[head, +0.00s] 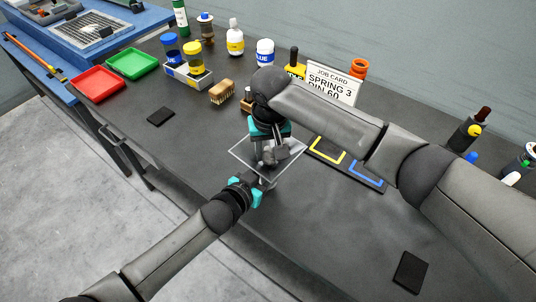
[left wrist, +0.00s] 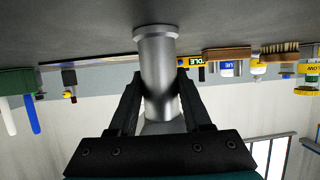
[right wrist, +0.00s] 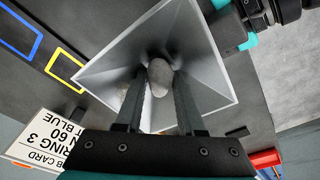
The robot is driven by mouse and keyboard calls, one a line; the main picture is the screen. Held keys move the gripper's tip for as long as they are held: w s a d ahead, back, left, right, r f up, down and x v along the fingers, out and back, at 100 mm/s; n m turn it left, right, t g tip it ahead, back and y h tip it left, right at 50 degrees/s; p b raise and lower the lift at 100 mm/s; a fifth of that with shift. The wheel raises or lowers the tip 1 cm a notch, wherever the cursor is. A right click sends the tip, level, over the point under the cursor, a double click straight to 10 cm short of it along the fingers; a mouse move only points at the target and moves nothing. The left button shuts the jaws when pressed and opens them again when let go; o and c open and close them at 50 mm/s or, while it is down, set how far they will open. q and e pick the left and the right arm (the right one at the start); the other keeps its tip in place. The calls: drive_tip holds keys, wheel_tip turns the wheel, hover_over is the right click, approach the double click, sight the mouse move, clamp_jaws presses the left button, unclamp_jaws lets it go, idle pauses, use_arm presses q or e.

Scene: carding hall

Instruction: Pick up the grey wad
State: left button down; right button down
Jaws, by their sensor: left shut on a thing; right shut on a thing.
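A square, flared metal hopper (head: 291,165) shows near the front edge of the dark bench in the head view. In the right wrist view I look down into the hopper (right wrist: 205,45). The grey wad (right wrist: 159,79) is inside it, between the fingertips of my right gripper (right wrist: 160,85), which is shut on it. A second pale blob lies just left of the fingers, partly hidden. My left gripper (head: 258,186) is below the hopper's rim. In the left wrist view, its fingers (left wrist: 160,95) are shut on the hopper's metal spout (left wrist: 156,60).
A red tray (head: 98,84), a green tray (head: 132,63), a brush (head: 222,92) and bottles stand at the back left. The front right bench is mostly clear, with a black pad (head: 410,272).

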sight(268, 150)
wheel_tip(268, 150, up, 10)
drive_tip(key=shift+r, duration=0.1)
idle(0.5)
use_arm(q)
drive_tip(key=shift+c, duration=1.3)
unclamp_jaws()
drive_tip(key=v, duration=1.1)
drive_tip(key=shift+r, duration=0.1)
drive_tip(key=shift+s+a+r, duration=0.15)
drive_tip(key=shift+s+a, duration=0.1)
drive_tip(key=shift+s, duration=0.05)
